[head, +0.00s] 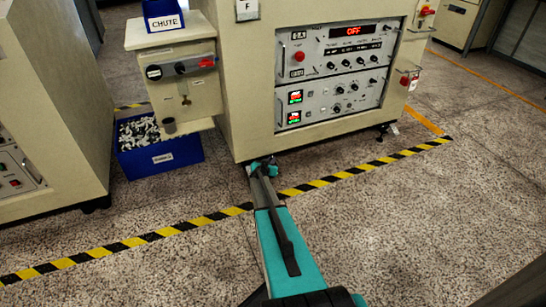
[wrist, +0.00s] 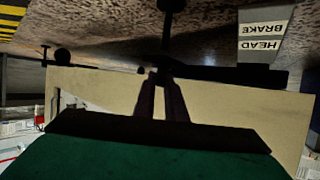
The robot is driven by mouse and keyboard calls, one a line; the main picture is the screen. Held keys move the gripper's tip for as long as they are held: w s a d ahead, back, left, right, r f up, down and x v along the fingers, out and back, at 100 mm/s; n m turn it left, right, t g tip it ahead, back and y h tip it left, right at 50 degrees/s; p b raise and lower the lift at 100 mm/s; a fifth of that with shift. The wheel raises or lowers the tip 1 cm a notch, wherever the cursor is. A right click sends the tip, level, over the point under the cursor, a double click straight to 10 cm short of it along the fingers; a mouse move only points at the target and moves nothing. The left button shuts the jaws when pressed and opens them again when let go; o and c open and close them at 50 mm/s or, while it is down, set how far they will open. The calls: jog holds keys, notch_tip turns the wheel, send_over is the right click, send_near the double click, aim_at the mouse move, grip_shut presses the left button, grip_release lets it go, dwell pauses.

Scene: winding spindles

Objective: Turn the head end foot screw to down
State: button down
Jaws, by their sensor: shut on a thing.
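My gripper (head: 262,166) is low at the front left bottom corner of the cream machine, at the end of my teal arm. In the wrist view, which is upside down, its two dark fingers (wrist: 160,80) are close together and shut on a small dark part under the machine's lower edge. This appears to be the head end foot screw (wrist: 166,38), whose dark stem runs toward the floor. The held part is mostly hidden by the fingers and shadow, so its turn position cannot be told.
A white HEAD BRAKE label (wrist: 264,36) is close to the fingers. A blue bin (head: 160,158) stands left of the gripper. Yellow-black tape (head: 190,224) crosses the floor, which is otherwise clear in front.

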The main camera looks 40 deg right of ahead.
jog(key=shift+s+d+r+m+g+h+p, duration=0.15)
jog(key=shift+d+m+g+h+p, duration=0.35)
jog(key=shift+p, duration=1.25)
jog(key=shift+a+f+m+g+b, duration=0.2)
jog(key=shift+m+g+b, duration=0.7)
jog(key=shift+g, duration=0.1)
jog(key=m+g+b, duration=0.1)
jog(key=b, duration=0.2)
jog(key=m+g+h+b, duration=0.1)
jog(key=b, duration=0.2)
jog(key=shift+w+g, duration=0.25)
jog(key=shift+g, duration=0.05)
jog(key=m+g+b, duration=0.1)
jog(key=g+b, duration=0.1)
jog(key=b, duration=0.5)
jog(key=shift+w+f+m, duration=0.1)
jog(key=shift+m, duration=0.3)
jog(key=shift+a+r+m+g+b, duration=0.2)
jog(key=shift+m+g+b, duration=0.3)
jog(key=shift+b, duration=1.65)
jog(key=c, duration=1.8)
grip_release()
jog(key=shift+a, duration=0.1)
jog(key=shift+w, duration=0.15)
